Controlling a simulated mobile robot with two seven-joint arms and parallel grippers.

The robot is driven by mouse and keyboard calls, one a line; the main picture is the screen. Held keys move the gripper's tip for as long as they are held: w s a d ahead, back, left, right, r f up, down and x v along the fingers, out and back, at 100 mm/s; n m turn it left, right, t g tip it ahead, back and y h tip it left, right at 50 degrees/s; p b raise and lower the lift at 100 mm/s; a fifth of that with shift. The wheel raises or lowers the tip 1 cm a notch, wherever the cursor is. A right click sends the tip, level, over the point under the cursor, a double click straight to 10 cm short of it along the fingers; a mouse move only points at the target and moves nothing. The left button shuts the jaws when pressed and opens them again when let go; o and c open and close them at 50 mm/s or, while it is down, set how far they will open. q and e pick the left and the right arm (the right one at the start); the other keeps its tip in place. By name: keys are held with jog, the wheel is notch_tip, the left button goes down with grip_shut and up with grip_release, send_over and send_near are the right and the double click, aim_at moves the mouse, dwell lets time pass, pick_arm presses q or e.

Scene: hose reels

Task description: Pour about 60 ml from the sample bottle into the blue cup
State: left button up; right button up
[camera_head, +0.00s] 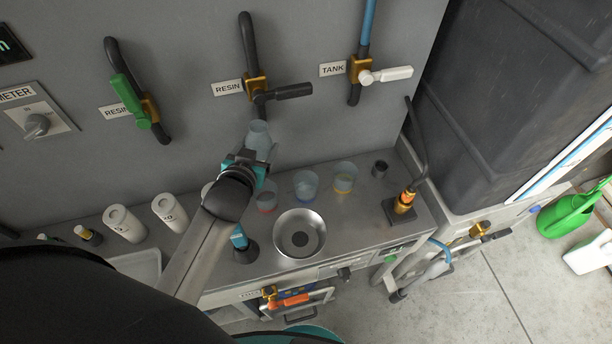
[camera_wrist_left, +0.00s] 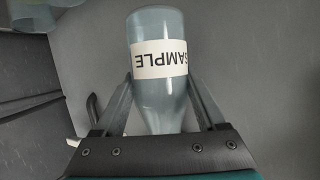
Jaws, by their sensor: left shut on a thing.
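My left gripper (camera_head: 251,160) is shut on the sample bottle (camera_head: 259,138), a translucent blue-grey bottle held above the bench by the wall. In the left wrist view the gripper (camera_wrist_left: 158,100) has its fingers on both sides of the bottle (camera_wrist_left: 155,35), whose white SAMPLE label reads upside down. The blue cup (camera_head: 306,186), clear with a blue band low down, stands on the steel bench to the right of and below the bottle. The bottle is apart from it. I cannot tell the liquid level. My right gripper is not in view.
A red-marked cup (camera_head: 266,198) and a yellow-marked cup (camera_head: 345,178) flank the blue cup. A round steel basin (camera_head: 299,234) is in front. A blue-topped object (camera_head: 240,240) stands left of it. White cylinders (camera_head: 170,211) are further left; wall valves (camera_head: 256,87) hang above.

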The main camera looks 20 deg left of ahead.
pick_arm(q)
jog(key=shift+a+r+n+h+p, duration=0.1)
jog(key=shift+r+n+h+p, duration=0.2)
jog(key=shift+r, duration=0.05)
dwell(1.7)
